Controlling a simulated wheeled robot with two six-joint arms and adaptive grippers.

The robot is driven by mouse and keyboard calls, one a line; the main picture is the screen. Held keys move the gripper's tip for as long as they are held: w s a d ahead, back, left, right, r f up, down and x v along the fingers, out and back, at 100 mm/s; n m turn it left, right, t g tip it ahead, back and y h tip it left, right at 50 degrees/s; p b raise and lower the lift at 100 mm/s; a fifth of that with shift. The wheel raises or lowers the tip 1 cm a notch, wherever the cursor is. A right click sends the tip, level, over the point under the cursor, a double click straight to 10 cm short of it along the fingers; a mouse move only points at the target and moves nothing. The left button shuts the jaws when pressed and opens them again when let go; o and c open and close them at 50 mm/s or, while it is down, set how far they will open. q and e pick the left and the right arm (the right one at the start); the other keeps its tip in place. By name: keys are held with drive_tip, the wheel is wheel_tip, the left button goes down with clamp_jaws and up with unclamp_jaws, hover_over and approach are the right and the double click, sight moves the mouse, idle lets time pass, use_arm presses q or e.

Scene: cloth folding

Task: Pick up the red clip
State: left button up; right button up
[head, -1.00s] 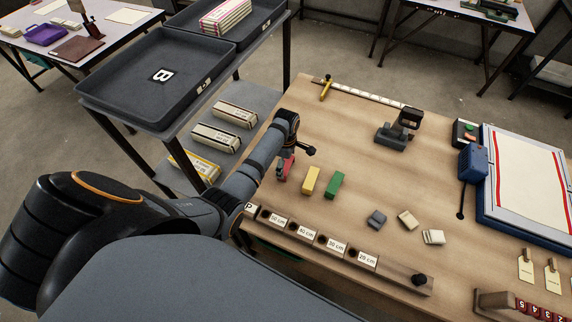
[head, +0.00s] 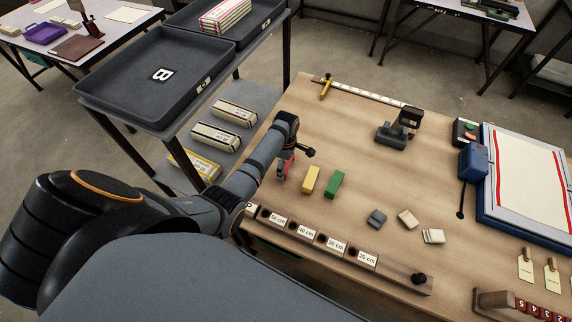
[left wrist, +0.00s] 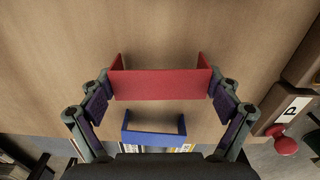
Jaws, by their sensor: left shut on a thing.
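The red clip (left wrist: 160,83) is a wide, shallow U-shaped piece, held between the two fingers of my left gripper (left wrist: 160,97) in the left wrist view. The fingers press on its two ends. In the head view the red clip (head: 287,164) shows only partly beneath my left gripper (head: 292,152), near the left edge of the table. A smaller blue clip (left wrist: 154,139) shows behind and below it in the left wrist view, apart from the fingers. My right gripper is not in view.
A wooden rail (head: 398,277) with length labels runs along the near edge. Grey and cream blocks (head: 407,219) lie further right. The table middle is fairly clear.

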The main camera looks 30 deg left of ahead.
use_arm(q)
drive_tip(key=r, duration=0.3)
drive_tip(key=shift+w, duration=0.2)
drive_tip(key=w+r+b, duration=0.1)
drive_tip(key=r, duration=0.1)
drive_tip(key=w+a+r+b, duration=0.1)
drive_tip(key=w, duration=0.1)
drive_tip(key=shift+w+r+b, duration=0.3)
drive_tip(key=shift+r, duration=0.1)
drive_tip(key=w+a+r+b, duration=0.2)
drive_tip(key=w+r+b, duration=0.3)
drive_tip(key=w, duration=0.4)
drive_tip(key=shift+w+r, duration=0.35)
drive_tip(key=shift+r, duration=0.05)
